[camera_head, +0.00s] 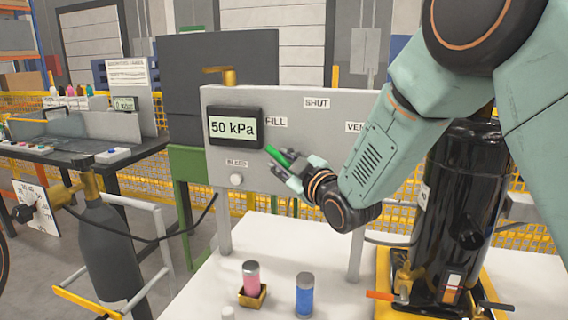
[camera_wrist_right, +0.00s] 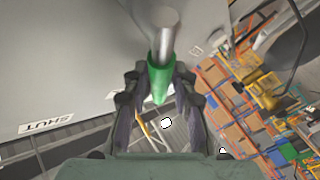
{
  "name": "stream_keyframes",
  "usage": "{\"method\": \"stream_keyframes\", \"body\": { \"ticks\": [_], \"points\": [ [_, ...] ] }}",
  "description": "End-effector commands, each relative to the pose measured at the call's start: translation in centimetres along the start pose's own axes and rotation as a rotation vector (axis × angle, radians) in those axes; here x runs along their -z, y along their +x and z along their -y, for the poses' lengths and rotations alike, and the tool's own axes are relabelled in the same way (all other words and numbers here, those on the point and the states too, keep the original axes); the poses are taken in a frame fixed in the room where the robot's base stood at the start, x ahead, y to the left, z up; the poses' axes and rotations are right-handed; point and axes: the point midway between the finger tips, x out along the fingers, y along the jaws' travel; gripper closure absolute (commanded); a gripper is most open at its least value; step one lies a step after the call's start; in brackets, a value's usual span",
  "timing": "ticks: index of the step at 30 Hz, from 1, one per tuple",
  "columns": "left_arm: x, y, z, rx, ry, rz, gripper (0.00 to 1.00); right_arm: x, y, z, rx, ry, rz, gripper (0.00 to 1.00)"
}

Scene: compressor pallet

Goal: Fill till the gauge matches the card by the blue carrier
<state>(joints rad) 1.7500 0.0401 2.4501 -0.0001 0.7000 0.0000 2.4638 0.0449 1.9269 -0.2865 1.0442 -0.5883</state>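The gauge (camera_head: 234,127) on the grey valve panel (camera_head: 330,150) reads 50 kPa. The green lever handle (camera_head: 277,155) shows at the panel's face below the FILL label (camera_head: 277,121), its end to the upper left. My right gripper (camera_head: 291,172) is at the handle, with its fingers closed in on either side. In the right wrist view the green handle (camera_wrist_right: 159,80) lies between the fingertips, with its silver stem beyond. The lever's pivot is hidden by my gripper. A blue cylinder (camera_head: 304,295) stands on the white table. I cannot make out a card beside it. My left gripper is not in view.
A pink cylinder (camera_head: 251,275) stands in a small yellow holder left of the blue one. A large black tank (camera_head: 465,200) stands at the right. A grey gas bottle (camera_head: 108,250) with a hose is at the left. The panel also bears SHUT, VENT and BLEED labels.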

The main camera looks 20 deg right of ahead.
Motion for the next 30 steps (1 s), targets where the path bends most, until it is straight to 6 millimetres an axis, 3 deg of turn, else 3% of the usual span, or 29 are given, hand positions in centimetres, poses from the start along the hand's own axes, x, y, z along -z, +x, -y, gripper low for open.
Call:
{"method": "stream_keyframes", "body": {
  "ticks": [5,15,30],
  "points": [
    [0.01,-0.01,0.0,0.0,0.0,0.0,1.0,0.0,-0.01,0.0,0.0,0.0,0.0,0.74],
    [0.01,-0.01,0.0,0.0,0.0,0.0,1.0,-0.03,-0.04,-0.01,0.0,0.0,0.001,1.0],
    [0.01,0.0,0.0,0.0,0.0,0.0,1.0,-0.04,-0.03,-0.02,0.0,0.0,0.001,1.0]
  ]
}}
